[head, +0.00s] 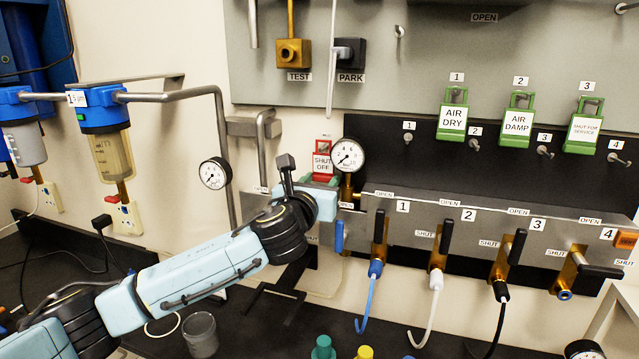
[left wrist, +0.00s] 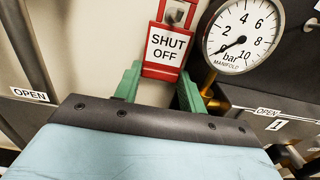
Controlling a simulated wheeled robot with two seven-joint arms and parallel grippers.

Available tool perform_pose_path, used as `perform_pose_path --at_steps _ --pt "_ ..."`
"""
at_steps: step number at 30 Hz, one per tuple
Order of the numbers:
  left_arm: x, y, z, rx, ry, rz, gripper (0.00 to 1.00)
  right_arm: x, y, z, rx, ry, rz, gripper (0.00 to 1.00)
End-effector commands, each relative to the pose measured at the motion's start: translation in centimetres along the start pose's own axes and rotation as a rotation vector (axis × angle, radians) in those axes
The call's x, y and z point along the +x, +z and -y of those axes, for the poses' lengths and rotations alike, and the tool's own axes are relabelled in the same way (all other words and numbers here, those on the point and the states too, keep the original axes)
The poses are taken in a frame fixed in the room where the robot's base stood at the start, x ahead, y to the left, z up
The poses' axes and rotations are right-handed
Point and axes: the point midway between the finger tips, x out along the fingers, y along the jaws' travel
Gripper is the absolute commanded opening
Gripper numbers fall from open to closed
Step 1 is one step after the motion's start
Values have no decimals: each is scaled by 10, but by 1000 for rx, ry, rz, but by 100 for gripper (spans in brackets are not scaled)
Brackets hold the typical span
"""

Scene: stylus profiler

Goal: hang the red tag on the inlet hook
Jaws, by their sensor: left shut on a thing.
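The red tag (head: 322,147), with a white "SHUT OFF" label, is upright left of the manifold gauge. It also shows in the left wrist view (left wrist: 168,71). My left gripper (left wrist: 158,77) has its green fingers at the two sides of the tag's lower edge and is shut on it. In the head view the gripper (head: 321,181) is small and partly hidden by my wrist. A grey metal piece, perhaps the inlet hook (left wrist: 177,14), shows in the tag's upper opening. I cannot tell whether it passes through the opening. My right gripper is not in view.
The manifold gauge (head: 347,155) stands close on the tag's right. Green tags (head: 453,118) hang on the panel further right. Valves with black handles (head: 447,236) line the manifold. A grey pipe (head: 222,130) and another gauge (head: 214,173) are on the left.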

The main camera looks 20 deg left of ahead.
Motion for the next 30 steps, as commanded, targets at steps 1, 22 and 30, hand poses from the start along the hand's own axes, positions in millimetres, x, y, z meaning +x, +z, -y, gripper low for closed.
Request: perform_pose_path --at_steps 1,22,30 --pt "0 0 0 0 0 0 4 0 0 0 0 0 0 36" --pt "0 -9 0 0 -1 0 4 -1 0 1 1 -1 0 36" --pt "0 -9 1 -1 -2 0 66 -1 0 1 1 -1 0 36"
